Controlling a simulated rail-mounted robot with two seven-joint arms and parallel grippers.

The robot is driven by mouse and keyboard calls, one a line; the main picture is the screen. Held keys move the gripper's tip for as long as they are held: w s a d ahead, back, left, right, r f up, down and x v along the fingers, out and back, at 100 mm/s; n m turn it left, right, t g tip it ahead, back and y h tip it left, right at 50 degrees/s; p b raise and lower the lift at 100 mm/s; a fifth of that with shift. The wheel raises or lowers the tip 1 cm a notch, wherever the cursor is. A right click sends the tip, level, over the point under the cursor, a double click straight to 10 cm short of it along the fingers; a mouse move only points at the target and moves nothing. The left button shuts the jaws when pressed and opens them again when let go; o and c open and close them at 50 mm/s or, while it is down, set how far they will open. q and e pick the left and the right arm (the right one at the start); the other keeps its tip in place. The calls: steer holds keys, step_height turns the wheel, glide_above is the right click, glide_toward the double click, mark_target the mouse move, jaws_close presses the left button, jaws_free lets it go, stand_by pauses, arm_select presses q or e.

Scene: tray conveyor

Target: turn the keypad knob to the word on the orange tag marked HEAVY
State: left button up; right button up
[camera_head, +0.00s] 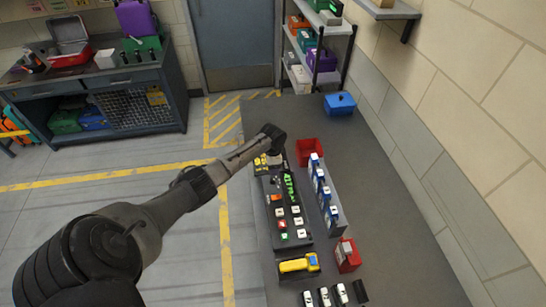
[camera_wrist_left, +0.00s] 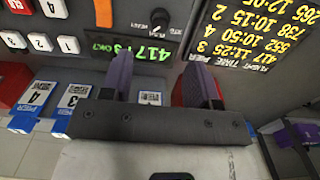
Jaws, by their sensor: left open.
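The keypad (camera_head: 290,228) is a dark panel on the counter with white, red and green keys and a green-lit display (camera_head: 290,187). In the left wrist view the picture is upside down; a small dark round knob (camera_wrist_left: 160,17) shows above the green display text (camera_wrist_left: 130,49). An orange tag or key (camera_wrist_left: 103,12) is left of the knob; its wording is not readable. My left gripper (camera_head: 275,158) is over the keypad's far end. Its two purple fingers (camera_wrist_left: 150,80) are apart and empty, pointing towards the display and clear of the knob. My right gripper is not in view.
A board with yellow flight text (camera_wrist_left: 250,35) is beside the display. Blue-white pier holders (camera_head: 325,190), a red bin (camera_head: 309,148), a red box (camera_head: 347,256) and a yellow scanner (camera_head: 298,264) stand around the keypad.

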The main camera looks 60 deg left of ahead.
arm_select(q)
steer(key=shift+r, duration=2.2)
